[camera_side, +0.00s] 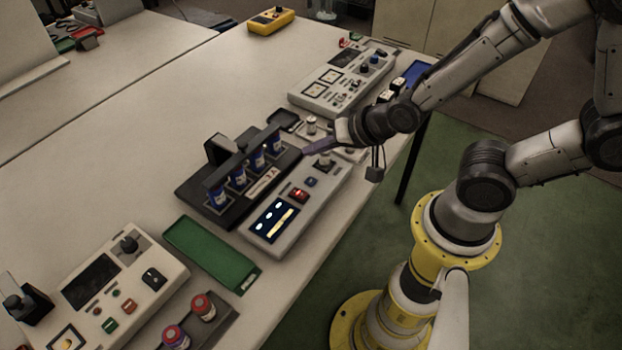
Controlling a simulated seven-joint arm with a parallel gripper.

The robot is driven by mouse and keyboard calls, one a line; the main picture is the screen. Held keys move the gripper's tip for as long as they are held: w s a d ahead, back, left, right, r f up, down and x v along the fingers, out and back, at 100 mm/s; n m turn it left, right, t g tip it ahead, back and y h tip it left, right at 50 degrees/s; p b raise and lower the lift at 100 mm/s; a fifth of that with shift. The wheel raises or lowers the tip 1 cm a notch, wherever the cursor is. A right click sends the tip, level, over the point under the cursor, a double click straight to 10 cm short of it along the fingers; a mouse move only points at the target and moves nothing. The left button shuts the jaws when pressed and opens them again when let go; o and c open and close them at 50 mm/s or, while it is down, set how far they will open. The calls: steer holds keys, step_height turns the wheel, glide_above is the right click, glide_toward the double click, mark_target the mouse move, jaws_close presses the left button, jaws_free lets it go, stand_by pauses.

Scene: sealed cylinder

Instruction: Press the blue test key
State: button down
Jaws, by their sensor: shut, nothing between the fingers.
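The blue test key (311,182) is a small blue button on a grey control box (283,240) near the table's front edge. A red key (298,195) beside it looks lit. The box's screen (274,221) shows white ovals and a yellow bar on dark blue. My gripper (307,150) is shut and empty, above the far end of the box, up and slightly left of the blue key in the picture. It looks apart from the key. Its exact height is hard to tell.
A black rack (222,212) with several blue cylinders stands directly left of the box. A green tray (212,254) lies nearer the camera. A larger panel (341,84) with dials stands behind. A dark holder (196,323) with red-capped cylinders is at the bottom.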

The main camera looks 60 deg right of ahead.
steer(key=shift+f, duration=3.15)
steer(key=shift+f, duration=0.45)
steer(key=shift+f, duration=0.4)
steer(key=shift+r, duration=0.8)
step_height(320, 180, up, 5)
stand_by(0.8)
